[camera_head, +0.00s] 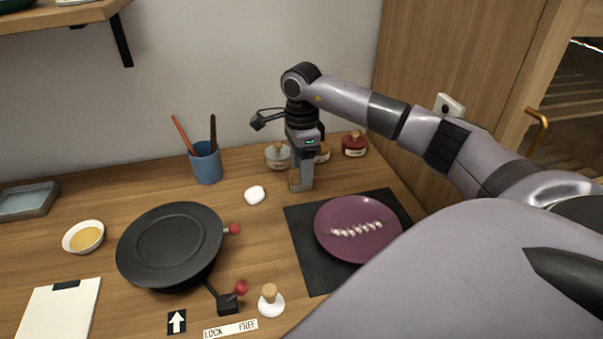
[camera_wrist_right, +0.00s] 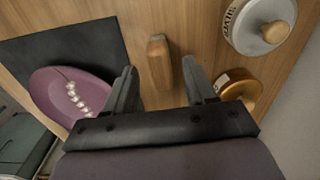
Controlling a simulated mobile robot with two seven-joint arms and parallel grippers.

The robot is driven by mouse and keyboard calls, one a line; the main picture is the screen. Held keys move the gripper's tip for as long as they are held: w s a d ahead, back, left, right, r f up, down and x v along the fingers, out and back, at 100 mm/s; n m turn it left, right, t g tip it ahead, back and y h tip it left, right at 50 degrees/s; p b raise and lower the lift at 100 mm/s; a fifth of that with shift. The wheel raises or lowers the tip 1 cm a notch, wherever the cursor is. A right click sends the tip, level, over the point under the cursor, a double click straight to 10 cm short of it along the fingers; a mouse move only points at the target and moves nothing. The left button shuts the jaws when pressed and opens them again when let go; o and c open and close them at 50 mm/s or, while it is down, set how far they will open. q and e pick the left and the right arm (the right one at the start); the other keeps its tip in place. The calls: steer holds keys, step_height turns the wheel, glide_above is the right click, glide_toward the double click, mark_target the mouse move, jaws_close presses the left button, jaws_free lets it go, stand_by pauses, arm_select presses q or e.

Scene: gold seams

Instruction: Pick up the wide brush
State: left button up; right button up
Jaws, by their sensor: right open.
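My right gripper (camera_head: 301,183) points down over the back of the wooden table. In the right wrist view its two fingers (camera_wrist_right: 161,82) are apart. Between and just beyond them is a wooden block-like piece (camera_wrist_right: 158,60), which looks like the handle of the wide brush; its bristles cannot be made out. In the head view a bit of this wood (camera_head: 294,176) shows at the fingers, mostly hidden by them. No clear contact shows. My left gripper is not in view.
A blue cup (camera_head: 207,164) with two sticks stands left of the gripper. Lidded jars (camera_head: 278,157) stand close behind it. A white lump (camera_head: 254,195), a purple plate (camera_head: 330,222) on a dark mat (camera_head: 304,262) and a black turntable (camera_head: 170,245) lie nearer.

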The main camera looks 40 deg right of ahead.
step_height(320, 180, down, 2)
steer(key=shift+f, duration=0.1)
jaws_close()
step_height(320, 180, up, 20)
steer(key=p, duration=0.1)
stand_by(0.6)
